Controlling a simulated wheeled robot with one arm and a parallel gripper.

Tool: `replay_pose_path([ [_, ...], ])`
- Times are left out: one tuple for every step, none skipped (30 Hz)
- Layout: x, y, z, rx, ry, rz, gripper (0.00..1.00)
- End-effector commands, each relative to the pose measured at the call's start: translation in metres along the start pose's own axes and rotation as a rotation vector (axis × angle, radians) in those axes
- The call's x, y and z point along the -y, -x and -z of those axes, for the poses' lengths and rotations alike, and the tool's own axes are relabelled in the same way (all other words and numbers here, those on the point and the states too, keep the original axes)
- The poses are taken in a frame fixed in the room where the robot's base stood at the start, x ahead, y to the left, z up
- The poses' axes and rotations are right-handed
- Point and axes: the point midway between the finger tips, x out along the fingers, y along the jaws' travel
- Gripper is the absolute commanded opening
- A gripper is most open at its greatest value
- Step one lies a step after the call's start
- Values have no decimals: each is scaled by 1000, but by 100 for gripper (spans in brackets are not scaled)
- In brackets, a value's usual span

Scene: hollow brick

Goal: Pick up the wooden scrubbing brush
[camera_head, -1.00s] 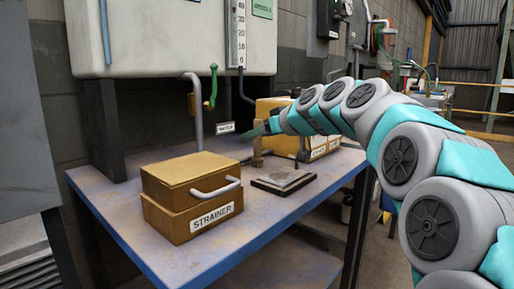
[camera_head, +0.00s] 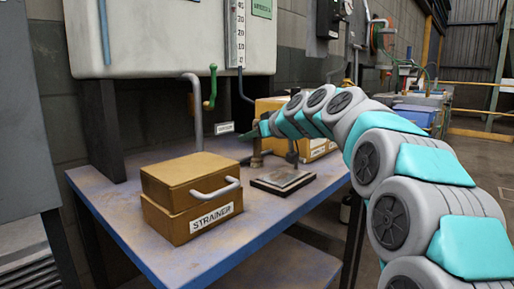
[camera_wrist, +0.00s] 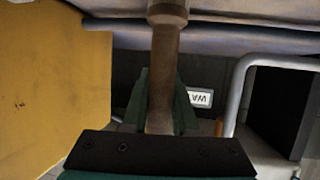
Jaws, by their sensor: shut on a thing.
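The wooden scrubbing brush (camera_head: 256,152) stands roughly upright at the back of the blue table, seen small and partly covered by my gripper in the head view. In the wrist view its brown wooden handle (camera_wrist: 164,70) runs up the middle of the picture, between my green fingers. My gripper (camera_head: 258,130) is at the upper part of the brush and is shut on it. Its fingers also show in the wrist view (camera_wrist: 160,100). The bristles cannot be made out, and I cannot tell whether the brush touches the table.
A strainer box (camera_head: 190,190) with a handle stands at the front left of the blue table (camera_head: 250,220). A yellow box (camera_head: 320,150) stands behind, and a grey pipe (camera_head: 196,110) rises behind the strainer box.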

Motion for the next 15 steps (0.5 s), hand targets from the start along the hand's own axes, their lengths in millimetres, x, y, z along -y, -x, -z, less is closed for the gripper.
replay_pose_path([
  [0,0,0,0,0,0,6],
  [0,0,0,0,0,0,3],
  [0,0,0,0,0,0,0],
  [0,0,0,0,0,0,0],
  [0,0,0,0,0,0,0],
  [0,0,0,0,0,0,0],
  [0,0,0,0,0,0,0],
  [0,0,0,0,0,0,0],
  [0,0,0,0,0,0,0],
  [0,0,0,0,0,0,0],
  [0,0,0,0,0,0,0],
  [0,0,0,0,0,0,0],
  [0,0,0,0,0,0,0],
  [0,0,0,0,0,0,0],
  [0,0,0,0,0,0,0],
])
